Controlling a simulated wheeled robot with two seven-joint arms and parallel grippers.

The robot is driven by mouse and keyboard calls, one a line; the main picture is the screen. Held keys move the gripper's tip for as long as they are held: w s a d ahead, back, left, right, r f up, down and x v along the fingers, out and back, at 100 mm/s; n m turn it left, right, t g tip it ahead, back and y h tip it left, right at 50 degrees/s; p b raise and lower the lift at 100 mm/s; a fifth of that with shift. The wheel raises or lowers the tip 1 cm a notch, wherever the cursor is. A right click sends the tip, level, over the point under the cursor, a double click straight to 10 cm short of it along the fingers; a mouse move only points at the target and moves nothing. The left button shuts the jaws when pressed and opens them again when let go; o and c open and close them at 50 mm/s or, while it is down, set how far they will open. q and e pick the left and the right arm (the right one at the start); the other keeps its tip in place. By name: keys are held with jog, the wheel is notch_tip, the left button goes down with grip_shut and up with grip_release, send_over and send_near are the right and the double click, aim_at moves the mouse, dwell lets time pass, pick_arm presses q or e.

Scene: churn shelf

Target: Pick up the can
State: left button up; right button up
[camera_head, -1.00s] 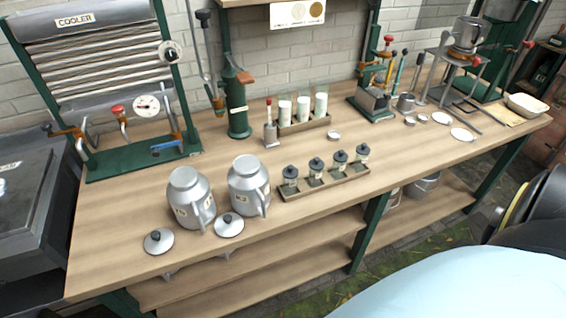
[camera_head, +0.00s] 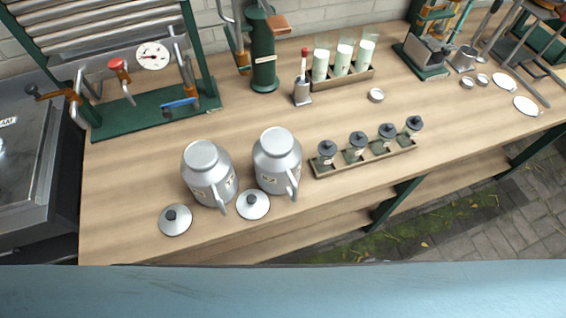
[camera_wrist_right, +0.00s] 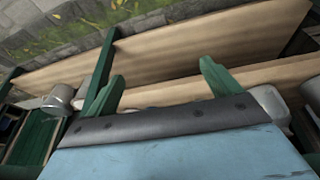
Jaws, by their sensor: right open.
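Two grey metal cans with handles and small labels stand upright side by side on the wooden bench in the head view: a left can (camera_head: 207,170) and a right can (camera_head: 277,158). The frames do not show which one the task means. Loose lids with black knobs, a left lid (camera_head: 175,220) and a right lid (camera_head: 253,204), lie in front of them. My right gripper (camera_wrist_right: 160,74) shows in the right wrist view, its green fingers spread and nothing between them, over shelf planks. My left gripper is not in view.
A rack of small dark-capped jars (camera_head: 366,158) stands right of the cans. Behind are a bottle rack (camera_head: 345,78), a green pump (camera_head: 263,55) and the cooler stand (camera_head: 150,112). In the wrist view, a metal vessel (camera_wrist_right: 60,98) is at left. The bench between cans and pump is clear.

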jog(key=w+a+r+t, duration=0.1)
jog(key=w+a+r, duration=0.1)
jog(key=w+r, duration=0.6)
notch_tip(320, 180, up, 31)
jog(key=n+t+y, duration=0.5)
jog(key=n+y, duration=0.1)
jog(key=y, duration=0.3)
send_over(291, 161)
jog(key=s+d, duration=0.4)
jog(key=d, duration=0.1)
jog(key=x, duration=0.7)
jog(key=shift+s+a+f+b, duration=0.15)
jog(key=shift+s+b, duration=0.15)
jog(key=shift+b, duration=0.05)
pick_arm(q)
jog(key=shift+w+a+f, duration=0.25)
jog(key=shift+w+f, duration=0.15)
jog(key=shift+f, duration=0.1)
pick_arm(e)
jog(key=x, duration=0.6)
jog(key=shift+f, duration=0.15)
jog(key=shift+s, duration=0.1)
